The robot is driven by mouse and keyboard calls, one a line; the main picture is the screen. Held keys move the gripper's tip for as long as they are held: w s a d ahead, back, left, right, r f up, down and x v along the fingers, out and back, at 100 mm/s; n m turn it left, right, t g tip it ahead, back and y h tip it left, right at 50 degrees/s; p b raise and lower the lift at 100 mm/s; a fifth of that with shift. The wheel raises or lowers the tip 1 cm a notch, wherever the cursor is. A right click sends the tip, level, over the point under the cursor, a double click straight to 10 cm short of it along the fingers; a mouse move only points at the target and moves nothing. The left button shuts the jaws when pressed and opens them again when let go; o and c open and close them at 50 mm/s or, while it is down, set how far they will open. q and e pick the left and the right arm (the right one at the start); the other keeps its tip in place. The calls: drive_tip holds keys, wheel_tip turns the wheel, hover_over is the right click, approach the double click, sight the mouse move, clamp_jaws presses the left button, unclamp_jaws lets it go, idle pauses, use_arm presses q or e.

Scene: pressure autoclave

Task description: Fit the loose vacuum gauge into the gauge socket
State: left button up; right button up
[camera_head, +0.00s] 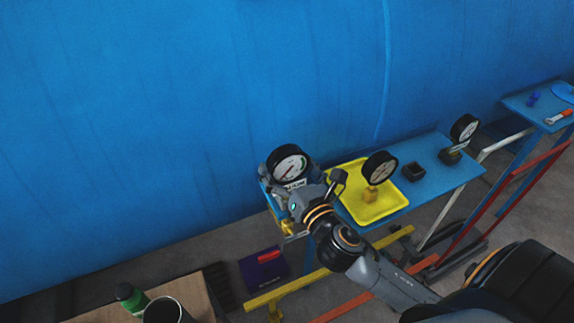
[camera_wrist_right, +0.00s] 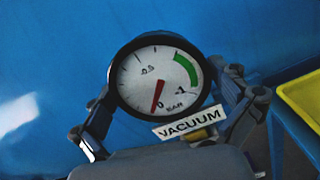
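The vacuum gauge (camera_head: 289,163) has a round white dial, a black rim and a red needle. It is at the left end of the blue shelf and fills the middle of the right wrist view (camera_wrist_right: 150,75). My right gripper (camera_head: 306,184) has its fingers on opposite sides of the gauge's rim and appears shut on it. A white VACUUM label (camera_wrist_right: 189,123) is just below the dial, with a little brass showing under it. The socket itself is hidden, so I cannot tell whether the gauge is seated. My left gripper is not in view.
A yellow tray (camera_head: 355,208) on the blue shelf (camera_head: 440,180) holds another gauge (camera_head: 380,168) with a brass base. The large blue wall (camera_head: 150,110) rises close behind.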

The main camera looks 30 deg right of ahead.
drive_tip(key=shift+f, duration=0.15)
drive_tip(key=shift+s, duration=0.2)
drive_tip(key=shift+s, duration=0.3)
drive_tip(key=s, duration=1.1)
drive_tip(key=shift+a, duration=0.3)
